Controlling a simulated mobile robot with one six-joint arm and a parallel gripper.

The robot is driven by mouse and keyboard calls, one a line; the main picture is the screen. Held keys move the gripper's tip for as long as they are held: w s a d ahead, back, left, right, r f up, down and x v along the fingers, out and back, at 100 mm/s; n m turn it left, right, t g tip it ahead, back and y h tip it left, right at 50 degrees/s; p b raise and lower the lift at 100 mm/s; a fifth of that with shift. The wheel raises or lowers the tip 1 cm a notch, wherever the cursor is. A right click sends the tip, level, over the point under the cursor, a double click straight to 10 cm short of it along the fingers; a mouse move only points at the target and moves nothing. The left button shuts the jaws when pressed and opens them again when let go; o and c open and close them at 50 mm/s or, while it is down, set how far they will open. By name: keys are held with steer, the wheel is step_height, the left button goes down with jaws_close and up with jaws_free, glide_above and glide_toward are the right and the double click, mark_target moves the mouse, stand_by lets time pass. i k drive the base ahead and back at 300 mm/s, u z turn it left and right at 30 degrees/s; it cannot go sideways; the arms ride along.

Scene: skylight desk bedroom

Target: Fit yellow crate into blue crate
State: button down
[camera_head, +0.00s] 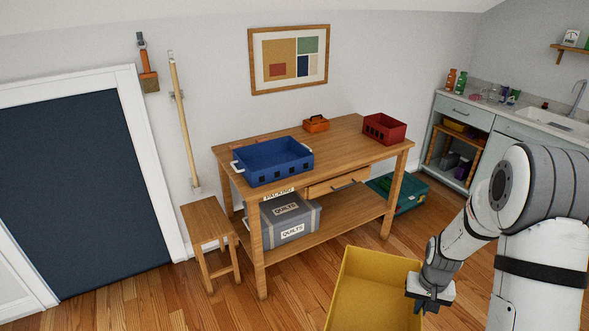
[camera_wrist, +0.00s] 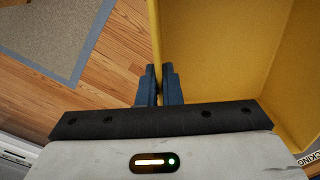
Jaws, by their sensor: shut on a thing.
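The yellow crate (camera_head: 372,286) is in the lower middle of the head view, in front of the table, with its open top facing up. My gripper (camera_head: 430,300) is shut on the right wall of the yellow crate. In the wrist view the two dark fingers (camera_wrist: 159,84) pinch the wall of the yellow crate (camera_wrist: 215,50). The crate's lower part is cut off by the head view's edge. The blue crate (camera_head: 272,161) sits on the left part of the wooden tabletop, with white handles at its ends. Its inside looks empty.
The wooden table (camera_head: 335,147) also bears a red crate (camera_head: 384,128) and a small orange caddy (camera_head: 316,124). A grey quilts box (camera_head: 290,217) is on its lower shelf. A stool (camera_head: 207,225) stands at left; a teal crate (camera_head: 410,195) is on the floor.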

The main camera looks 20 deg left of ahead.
mark_target(265, 163)
steer(key=u, duration=1)
steer(key=i, duration=1)
steer(key=u, duration=0.15)
